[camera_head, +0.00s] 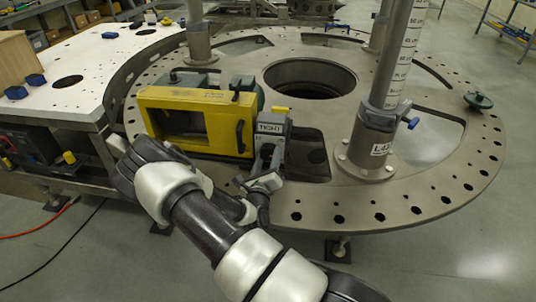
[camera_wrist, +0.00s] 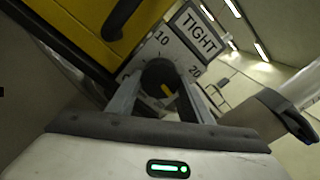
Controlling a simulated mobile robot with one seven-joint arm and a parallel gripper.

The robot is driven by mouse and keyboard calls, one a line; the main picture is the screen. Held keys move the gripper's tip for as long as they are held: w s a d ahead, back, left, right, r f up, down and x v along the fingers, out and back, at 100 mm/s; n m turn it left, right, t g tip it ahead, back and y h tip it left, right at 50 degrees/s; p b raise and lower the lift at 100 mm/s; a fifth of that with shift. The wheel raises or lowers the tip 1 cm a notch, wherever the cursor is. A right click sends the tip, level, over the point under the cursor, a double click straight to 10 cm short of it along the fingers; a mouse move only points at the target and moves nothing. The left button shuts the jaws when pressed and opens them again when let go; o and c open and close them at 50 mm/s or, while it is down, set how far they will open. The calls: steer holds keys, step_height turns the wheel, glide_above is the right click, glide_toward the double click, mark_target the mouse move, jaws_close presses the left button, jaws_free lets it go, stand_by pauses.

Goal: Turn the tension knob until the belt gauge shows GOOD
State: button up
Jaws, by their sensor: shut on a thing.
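The belt gauge (camera_head: 270,128) is a light plate on the right side of the yellow guarded unit and reads TIGHT. It also reads TIGHT in the wrist view (camera_wrist: 199,34), above a dial marked 10 and 20. My gripper (camera_wrist: 160,92) is shut on the knob, one finger on each side. In the head view my gripper (camera_head: 266,168) is in front of the gauge unit and hides most of the knob.
The yellow guard (camera_head: 220,108) stands directly left of the gauge on the round turret plate (camera_head: 300,215). A post with a scale (camera_head: 395,60) rises to the right. A large round hole (camera_head: 310,80) lies behind. A white table (camera_head: 85,85) adjoins at left.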

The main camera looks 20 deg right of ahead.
steer(key=shift+n+p, duration=0.3)
steer(key=shift+n, duration=0.6)
steer(key=o, duration=1)
steer(key=shift+o, duration=0.2)
steer(key=shift+s, duration=0.1)
steer(key=b+v, duration=0.1)
steer(key=v, duration=1.6)
steer(key=shift+s+a, duration=0.15)
